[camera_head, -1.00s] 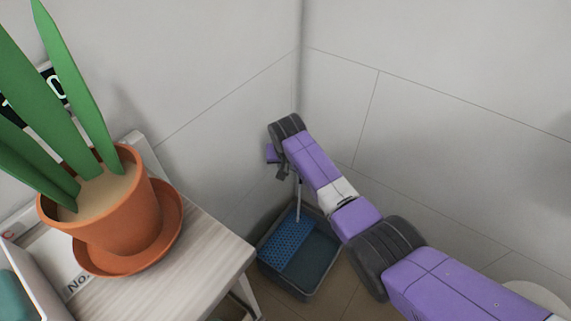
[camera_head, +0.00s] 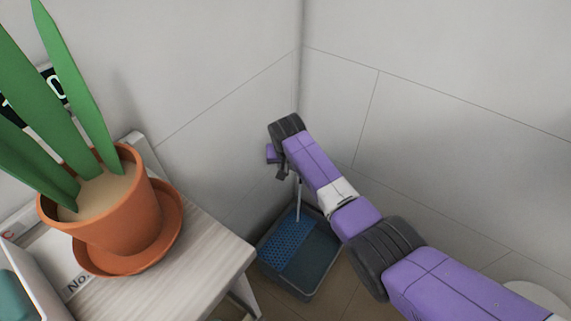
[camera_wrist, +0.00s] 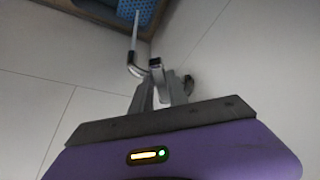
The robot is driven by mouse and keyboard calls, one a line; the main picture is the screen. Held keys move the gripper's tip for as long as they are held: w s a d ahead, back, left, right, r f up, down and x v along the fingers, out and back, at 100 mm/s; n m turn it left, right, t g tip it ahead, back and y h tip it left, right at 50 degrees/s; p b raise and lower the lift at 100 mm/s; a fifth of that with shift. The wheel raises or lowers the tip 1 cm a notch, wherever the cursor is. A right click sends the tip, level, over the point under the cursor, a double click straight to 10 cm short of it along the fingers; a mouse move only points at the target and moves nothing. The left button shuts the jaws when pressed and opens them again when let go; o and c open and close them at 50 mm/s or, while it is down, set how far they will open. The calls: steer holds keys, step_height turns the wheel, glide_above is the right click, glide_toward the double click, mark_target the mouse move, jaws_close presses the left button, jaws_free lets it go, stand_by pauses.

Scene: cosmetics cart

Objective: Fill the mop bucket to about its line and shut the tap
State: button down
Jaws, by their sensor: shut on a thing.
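The mop bucket (camera_head: 319,264), a dark rectangular bucket with a blue perforated insert (camera_head: 287,243), stands on the floor in the corner. It also shows at the top of the wrist view (camera_wrist: 112,7). The tap's grey curved spout (camera_wrist: 134,66) has a thin pale stream (camera_wrist: 134,32) running from it toward the bucket, and the stream also shows in the head view (camera_head: 298,203). My gripper (camera_wrist: 160,78) is shut on the tap's handle (camera_wrist: 155,63), beside the spout. In the head view my gripper (camera_head: 282,171) is mostly hidden by my wrist. The bucket's line and water level cannot be made out.
A pale table (camera_head: 205,255) at the left holds a potted plant (camera_head: 115,215) on a terracotta saucer (camera_head: 178,225), close to the bucket. Two walls meet behind the bucket. A round white object (camera_head: 540,298) is partly visible at the lower right.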

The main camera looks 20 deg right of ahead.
steer(key=shift+a, duration=0.1)
steer(key=shift+w+a+m+g+h+b, duration=0.25)
steer(key=shift+w+a+m+h+b, duration=0.15)
steer(key=shift+m+b, duration=0.6)
steer(key=shift+w+a+m+g+h+b, duration=0.2)
steer(key=shift+a+m+b, duration=0.25)
steer(key=shift+m+b, duration=0.55)
steer(key=shift+w+a+m+g+h+b, duration=0.25)
steer(key=shift+a+m+h+b, duration=0.2)
steer(key=shift+m+b, duration=0.55)
steer(key=c, duration=1.3)
jaws_free()
